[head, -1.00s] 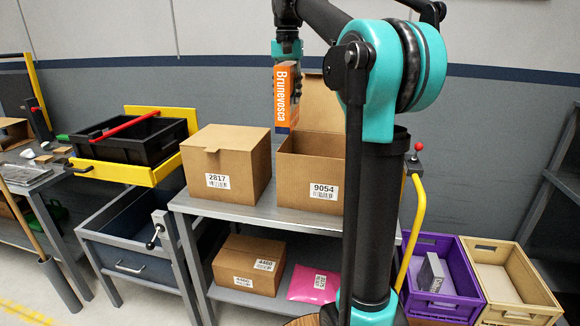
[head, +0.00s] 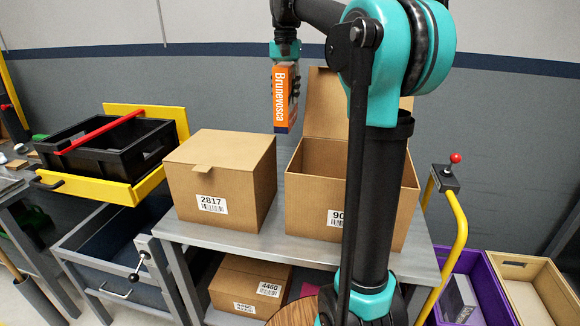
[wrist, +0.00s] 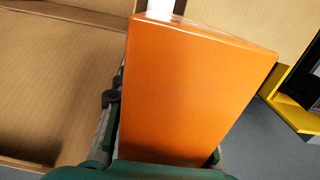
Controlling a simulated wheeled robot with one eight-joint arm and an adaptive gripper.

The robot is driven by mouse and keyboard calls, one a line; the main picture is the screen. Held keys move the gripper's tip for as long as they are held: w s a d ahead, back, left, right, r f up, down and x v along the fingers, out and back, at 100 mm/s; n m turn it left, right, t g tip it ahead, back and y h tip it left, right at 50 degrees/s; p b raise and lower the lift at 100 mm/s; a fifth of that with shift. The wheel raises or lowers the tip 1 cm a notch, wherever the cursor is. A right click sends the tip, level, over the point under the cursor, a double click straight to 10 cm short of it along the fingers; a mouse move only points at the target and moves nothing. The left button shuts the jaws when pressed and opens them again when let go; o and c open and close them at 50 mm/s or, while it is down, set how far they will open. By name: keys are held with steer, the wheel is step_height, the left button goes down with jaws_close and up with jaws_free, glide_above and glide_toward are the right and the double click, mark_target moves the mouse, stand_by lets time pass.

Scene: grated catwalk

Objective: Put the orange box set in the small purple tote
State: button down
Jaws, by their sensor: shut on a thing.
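The orange box set (head: 286,97), lettered "Brunevosca", hangs upright from my gripper (head: 286,62) in the head view. It is in the air above the gap between the two cardboard boxes. In the wrist view the orange box set (wrist: 195,90) fills the middle, with my gripper (wrist: 165,150) shut around it. The small purple tote (head: 494,283) is low at the right edge of the head view, partly cut off by the frame. A grey box (head: 460,298) lies inside it. My gripper is well to the left of the tote and higher.
A closed cardboard box (head: 225,185) and an open one (head: 320,190) stand on a grey metal table (head: 270,240). A yellow post with a red-knobbed lever (head: 455,200) rises before the purple tote. A tan tote (head: 540,290) is beside it. A black crate (head: 110,150) is left.

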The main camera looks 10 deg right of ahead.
step_height(320, 180, down, 23)
steer(key=shift+f, duration=0.15)
stand_by(0.4)
steer(key=shift+f, duration=0.1)
steer(key=c, duration=1)
jaws_free()
steer(key=shift+o, duration=0.2)
